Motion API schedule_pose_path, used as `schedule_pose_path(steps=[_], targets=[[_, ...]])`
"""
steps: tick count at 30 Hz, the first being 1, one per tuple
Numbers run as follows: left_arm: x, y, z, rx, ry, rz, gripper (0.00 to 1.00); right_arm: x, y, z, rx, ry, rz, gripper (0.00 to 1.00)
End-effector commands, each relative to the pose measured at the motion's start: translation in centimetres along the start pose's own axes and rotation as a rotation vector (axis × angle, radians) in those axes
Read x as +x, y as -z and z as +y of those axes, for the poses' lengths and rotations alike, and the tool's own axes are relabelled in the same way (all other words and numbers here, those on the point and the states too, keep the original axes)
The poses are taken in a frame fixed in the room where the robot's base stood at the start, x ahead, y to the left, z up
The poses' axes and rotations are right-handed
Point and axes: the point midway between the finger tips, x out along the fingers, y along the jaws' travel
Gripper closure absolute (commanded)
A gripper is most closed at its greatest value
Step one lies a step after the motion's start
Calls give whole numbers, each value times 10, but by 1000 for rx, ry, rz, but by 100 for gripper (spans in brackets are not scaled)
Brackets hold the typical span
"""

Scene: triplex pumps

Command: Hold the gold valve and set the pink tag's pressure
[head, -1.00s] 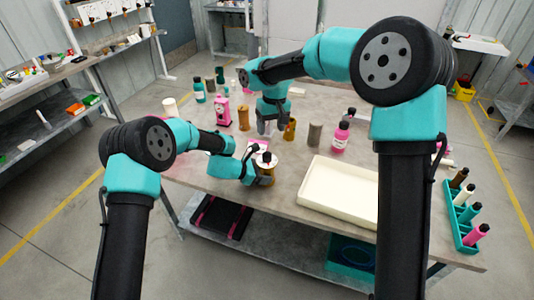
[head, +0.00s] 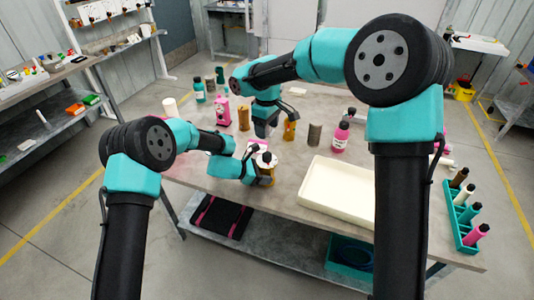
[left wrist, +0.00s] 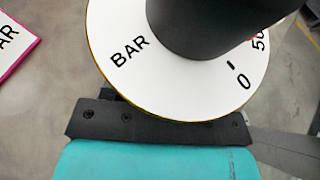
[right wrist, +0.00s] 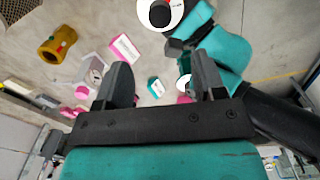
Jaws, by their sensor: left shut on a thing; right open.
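The gold valve (head: 271,172) stands upright near the table's front edge, with a white dial and black knob on top. My left gripper (head: 262,178) is shut on its body from the front. The dial (left wrist: 120,75) fills the left wrist view, reading BAR, 0 and 50; the knob (left wrist: 200,22) covers its middle. The pink-edged tag (head: 254,147) lies just behind the valve; its corner shows in the left wrist view (left wrist: 12,40). My right gripper (head: 265,131) is open and empty, above the table behind the valve. I cannot read the tag's pressure.
A pink gauge stand (head: 222,110) is behind left. A cream tray (head: 310,203) and a teal bottle rack (head: 457,232) are at right.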

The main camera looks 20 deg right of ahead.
Motion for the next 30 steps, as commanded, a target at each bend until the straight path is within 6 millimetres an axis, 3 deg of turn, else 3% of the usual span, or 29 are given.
schedule_pose_path(steps=[21,30], targets=[[0,0,0,0,0,0,58,104,0,0,1,-1,-2,37],[0,0,0,0,0,0,58,115,0,0,2,-1,1,37]])
